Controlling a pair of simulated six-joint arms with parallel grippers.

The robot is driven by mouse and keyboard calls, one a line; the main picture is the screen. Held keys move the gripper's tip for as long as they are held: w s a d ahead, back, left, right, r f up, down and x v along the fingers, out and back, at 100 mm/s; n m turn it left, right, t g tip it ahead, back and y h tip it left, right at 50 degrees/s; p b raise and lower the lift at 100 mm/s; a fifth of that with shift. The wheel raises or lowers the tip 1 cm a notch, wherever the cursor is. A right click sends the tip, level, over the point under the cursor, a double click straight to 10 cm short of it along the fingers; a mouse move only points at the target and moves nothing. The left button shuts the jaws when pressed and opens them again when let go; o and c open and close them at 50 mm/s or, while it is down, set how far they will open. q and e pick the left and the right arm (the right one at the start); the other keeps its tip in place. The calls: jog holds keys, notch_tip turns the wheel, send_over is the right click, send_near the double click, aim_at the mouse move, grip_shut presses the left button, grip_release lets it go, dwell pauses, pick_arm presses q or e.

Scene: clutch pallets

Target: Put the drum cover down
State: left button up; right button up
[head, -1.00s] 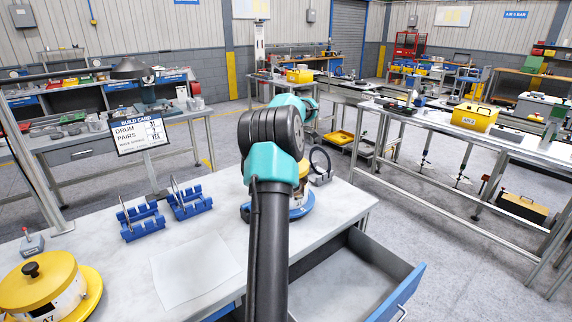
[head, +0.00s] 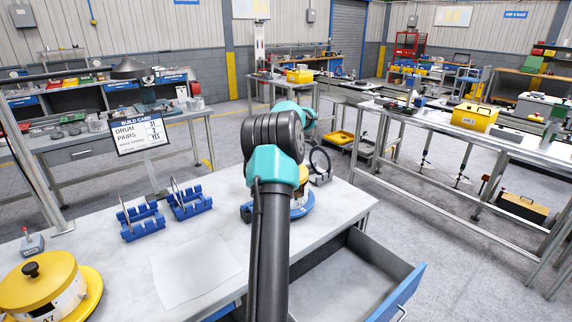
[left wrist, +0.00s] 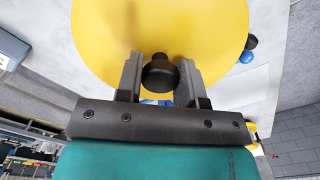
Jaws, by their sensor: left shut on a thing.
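In the left wrist view a round yellow drum cover (left wrist: 120,35) fills the upper middle. Its dark knob (left wrist: 160,74) sits between the fingers of my left gripper (left wrist: 159,82), which is shut on it. In the head view my arm hides this gripper and most of the cover; only a yellow edge (head: 303,176) shows to the right of the arm. My right gripper is not in view.
A second drum with a yellow cover (head: 38,282) stands at the front left of the table (head: 215,205). Two blue racks (head: 141,221) and a white sheet (head: 195,268) lie between. A dark ring on a stand (head: 320,163) is close right of the blue base. An open drawer (head: 350,280) juts out in front.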

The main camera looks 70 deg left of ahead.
pick_arm(q)
jog(key=shift+f, duration=0.55)
jog(key=o, duration=1)
jog(key=shift+c, duration=0.2)
notch_tip(320, 180, up, 13)
jog(key=shift+r, duration=0.1)
dwell(0.3)
